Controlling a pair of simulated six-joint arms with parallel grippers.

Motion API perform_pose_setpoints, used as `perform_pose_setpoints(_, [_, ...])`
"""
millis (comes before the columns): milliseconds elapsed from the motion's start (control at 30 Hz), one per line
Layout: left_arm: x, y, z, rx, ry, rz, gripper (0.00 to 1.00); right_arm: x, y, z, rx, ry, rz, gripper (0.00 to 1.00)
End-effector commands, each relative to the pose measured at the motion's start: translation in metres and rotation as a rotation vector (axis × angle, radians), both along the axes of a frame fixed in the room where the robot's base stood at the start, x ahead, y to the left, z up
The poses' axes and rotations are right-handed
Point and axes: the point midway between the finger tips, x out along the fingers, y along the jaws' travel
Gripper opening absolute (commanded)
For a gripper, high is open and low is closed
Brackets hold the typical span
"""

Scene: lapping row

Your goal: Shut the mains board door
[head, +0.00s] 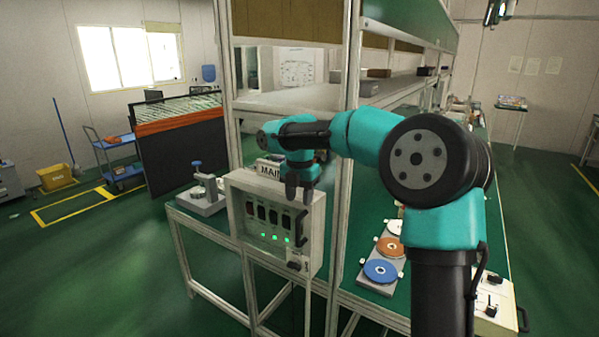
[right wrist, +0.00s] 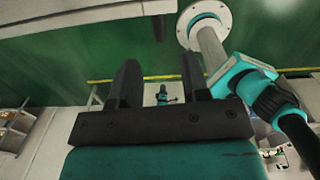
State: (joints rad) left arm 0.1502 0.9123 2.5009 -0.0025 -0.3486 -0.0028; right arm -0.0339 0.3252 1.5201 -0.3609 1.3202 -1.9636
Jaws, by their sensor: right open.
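The mains board (head: 234,207) is a pale box on the frame in the middle of the head view. Its front carries a row of dark switches and several green lights. A black bar handle (head: 300,229) stands on a pale panel at its right, with a dark latch below. I cannot tell for sure how far the door stands open. My right gripper (head: 299,199) points down at the board's upper right, overlapping it in the picture; contact is unclear. In the right wrist view its fingers (right wrist: 160,84) are apart with nothing between them. My left gripper is out of view.
Frame posts (head: 348,200) rise close on the right. Orange (head: 390,246) and blue (head: 381,270) discs lie on the bench beyond. The floor at left front is clear.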

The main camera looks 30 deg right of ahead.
Motion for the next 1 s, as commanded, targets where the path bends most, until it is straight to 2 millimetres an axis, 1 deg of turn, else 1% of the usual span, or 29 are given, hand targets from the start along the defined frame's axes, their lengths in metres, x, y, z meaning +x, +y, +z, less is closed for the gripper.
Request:
perform_pose_setpoints(33, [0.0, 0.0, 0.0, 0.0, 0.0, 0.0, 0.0, 0.001, 0.0, 0.011, 0.0, -0.004, 0.0, 0.42])
perform_pose_setpoints(200, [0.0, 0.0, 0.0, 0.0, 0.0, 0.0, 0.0, 0.001, 0.0, 0.042, 0.0, -0.004, 0.0, 0.42])
perform_pose_setpoints(300, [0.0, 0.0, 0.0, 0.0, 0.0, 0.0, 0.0, 0.001, 0.0, 0.057, -0.001, -0.003, 0.001, 0.42])
perform_pose_setpoints(400, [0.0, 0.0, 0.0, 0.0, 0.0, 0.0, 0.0, 0.0, 0.0, 0.067, -0.001, -0.002, 0.001, 0.42])
perform_pose_setpoints(567, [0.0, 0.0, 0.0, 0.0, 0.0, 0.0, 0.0, 0.0, 0.0, 0.073, -0.001, 0.0, 0.001, 0.42])
perform_pose_setpoints(1000, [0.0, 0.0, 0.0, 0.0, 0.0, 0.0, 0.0, 0.0, 0.0, 0.073, 0.0, 0.0, 0.0, 0.42])
